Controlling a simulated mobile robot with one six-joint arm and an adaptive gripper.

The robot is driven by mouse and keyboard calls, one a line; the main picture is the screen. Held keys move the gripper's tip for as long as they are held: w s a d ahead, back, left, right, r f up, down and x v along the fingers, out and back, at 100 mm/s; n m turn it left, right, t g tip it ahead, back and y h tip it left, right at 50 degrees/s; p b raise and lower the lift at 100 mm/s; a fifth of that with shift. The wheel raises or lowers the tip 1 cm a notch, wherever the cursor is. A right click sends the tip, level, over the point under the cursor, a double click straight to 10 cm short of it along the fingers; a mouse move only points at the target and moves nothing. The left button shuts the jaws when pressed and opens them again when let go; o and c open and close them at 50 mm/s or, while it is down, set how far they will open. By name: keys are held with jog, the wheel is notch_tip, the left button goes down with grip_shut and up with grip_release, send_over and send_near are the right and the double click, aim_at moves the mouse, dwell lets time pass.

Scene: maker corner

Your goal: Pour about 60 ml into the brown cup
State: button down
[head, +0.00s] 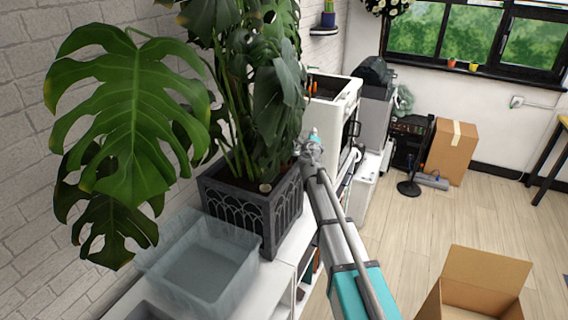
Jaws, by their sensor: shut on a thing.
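I see no brown cup and no pouring vessel in the head view. My arm reaches up from the lower right to a grey joint beside the big plant. A small teal part shows just above that joint. My gripper cannot be made out there, and whatever it holds is not visible.
A leafy plant in a dark planter (251,212) and a translucent bin (207,272) stand on a white shelf unit (284,262) along the brick wall. A white machine (331,112) stands beyond. An open cardboard box (485,277) is at lower right. Wooden floor (450,215) is clear mid-room.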

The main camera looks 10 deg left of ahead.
aim_at(321, 137)
jog(key=shift+a+r+n+p, duration=0.35)
jog(key=shift+a+r+n, duration=0.1)
jog(key=shift+n, duration=0.15)
dwell(1.3)
jog(key=shift+d+f+m+b, duration=0.75)
jog(key=shift+f+m+b, duration=0.15)
jog(key=shift+f, duration=0.1)
jog(key=shift+d+r+m+p, duration=0.2)
jog(key=shift+r+m+p, duration=0.1)
jog(key=shift+m, duration=0.1)
jog(key=shift+d, duration=0.1)
jog(key=shift+d+m, duration=0.65)
jog(key=shift+m, duration=0.55)
jog(key=shift+d+f+m, duration=0.15)
jog(key=shift+f+m, duration=0.15)
jog(key=shift+d+f, duration=0.1)
